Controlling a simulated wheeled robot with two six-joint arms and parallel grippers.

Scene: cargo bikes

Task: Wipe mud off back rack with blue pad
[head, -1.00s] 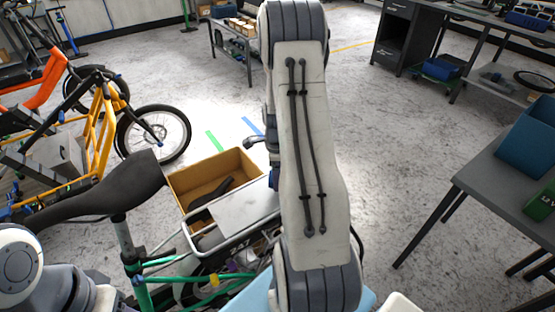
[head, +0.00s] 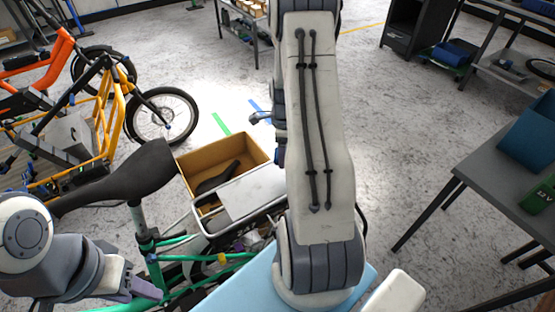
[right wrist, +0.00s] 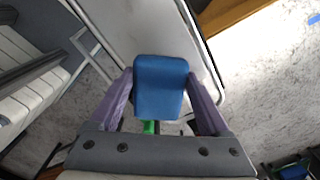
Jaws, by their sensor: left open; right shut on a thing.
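The back rack is a pale grey plate with a tubular rim (head: 250,194) in the head view. It also fills the upper middle of the right wrist view (right wrist: 150,25). My right gripper (right wrist: 160,88) is shut on the blue pad (right wrist: 160,90), held between its purple fingers over or at the rack; contact cannot be told. My right arm hides that gripper and pad in the head view. My left gripper (head: 148,289) is open and empty, low at the left beside the green frame. No mud can be made out clearly on the visible plate.
A cardboard box (head: 190,167) holding a dark item stands just beyond the rack. The black saddle (head: 125,178) is left of it. An orange and yellow bike (head: 105,125) stands behind. A grey table (head: 490,185) is at the right, with clear floor between.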

